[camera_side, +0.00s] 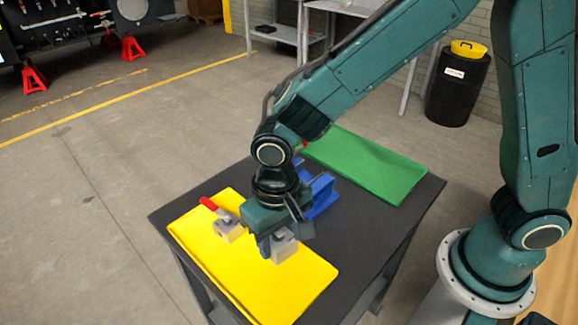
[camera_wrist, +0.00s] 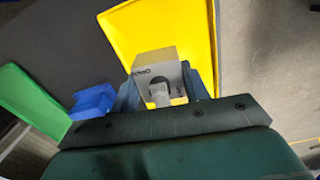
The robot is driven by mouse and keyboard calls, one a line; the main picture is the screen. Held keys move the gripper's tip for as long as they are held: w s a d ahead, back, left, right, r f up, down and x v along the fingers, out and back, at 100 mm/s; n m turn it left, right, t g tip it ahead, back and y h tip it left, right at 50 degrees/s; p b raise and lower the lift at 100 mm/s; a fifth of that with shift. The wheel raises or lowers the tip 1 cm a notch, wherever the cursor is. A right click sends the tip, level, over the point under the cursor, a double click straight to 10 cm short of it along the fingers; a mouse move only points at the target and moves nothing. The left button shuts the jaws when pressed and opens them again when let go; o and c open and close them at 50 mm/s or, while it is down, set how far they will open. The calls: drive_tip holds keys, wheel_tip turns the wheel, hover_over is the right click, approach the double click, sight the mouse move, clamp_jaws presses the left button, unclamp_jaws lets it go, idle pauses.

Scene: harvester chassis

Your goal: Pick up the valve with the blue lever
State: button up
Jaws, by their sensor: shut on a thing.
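A second grey valve (camera_side: 228,231) with a red lever (camera_side: 208,204) stands on the yellow mat to the left, apart from my gripper.
A blue bracket-like object (camera_side: 321,197) stands on the dark table (camera_side: 375,240) close behind my gripper; it also shows in the wrist view (camera_wrist: 93,102). A green mat (camera_side: 370,165) lies at the back right, with clear space on it. The front part of the yellow mat is bare.

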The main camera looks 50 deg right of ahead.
wheel_tip(320, 180, up, 11)
idle(0.4)
idle(0.5)
